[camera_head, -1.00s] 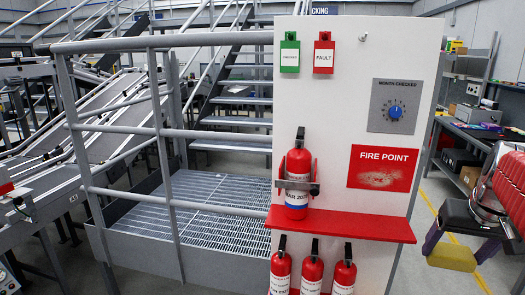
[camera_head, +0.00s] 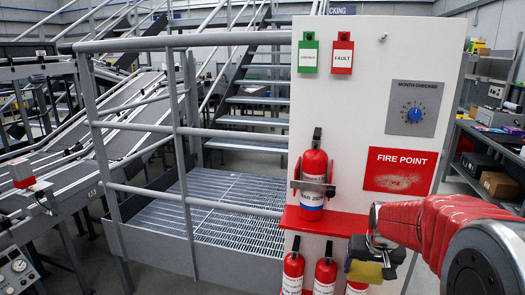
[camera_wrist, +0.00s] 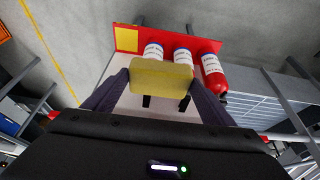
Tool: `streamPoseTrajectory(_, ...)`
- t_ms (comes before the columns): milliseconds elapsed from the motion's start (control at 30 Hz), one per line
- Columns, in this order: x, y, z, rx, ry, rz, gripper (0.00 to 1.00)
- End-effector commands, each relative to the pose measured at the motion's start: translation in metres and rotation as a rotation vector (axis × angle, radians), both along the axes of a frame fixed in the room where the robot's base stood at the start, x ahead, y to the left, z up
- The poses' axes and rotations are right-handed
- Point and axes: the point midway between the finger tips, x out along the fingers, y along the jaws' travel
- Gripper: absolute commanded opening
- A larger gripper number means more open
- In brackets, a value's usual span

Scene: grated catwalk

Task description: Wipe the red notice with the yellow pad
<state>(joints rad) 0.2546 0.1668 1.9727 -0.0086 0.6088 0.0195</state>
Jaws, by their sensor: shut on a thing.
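The red notice (camera_head: 400,170), marked FIRE POINT, is on the right part of the white board, with a pale smudge across its lower half. My gripper (camera_head: 378,258) is below the notice and apart from it, in front of the board near the right end of the red shelf. It is shut on the yellow pad (camera_head: 366,271). In the wrist view the pad (camera_wrist: 161,76) sits between the two dark fingers. The notice is not seen in the wrist view.
A fire extinguisher (camera_head: 314,178) stands on the red shelf (camera_head: 325,222), with several more below. A dial plate (camera_head: 414,108) is above the notice. Green (camera_head: 308,53) and red (camera_head: 342,53) tags hang at the top. A railing (camera_head: 180,130) stands left.

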Motion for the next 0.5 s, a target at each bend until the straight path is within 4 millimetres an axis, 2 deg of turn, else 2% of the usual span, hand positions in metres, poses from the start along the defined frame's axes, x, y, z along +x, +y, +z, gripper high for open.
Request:
streamPoseTrajectory(33,0.003,0.018,-0.011,0.000,0.003,0.032,0.59)
streamPoseTrajectory(300,0.005,0.101,-0.061,0.000,0.003,0.189,0.59)
streamPoseTrajectory(400,0.005,0.124,-0.071,0.000,0.001,0.230,0.59)
streamPoseTrajectory(500,0.005,0.138,-0.075,0.000,0.000,0.256,0.59)
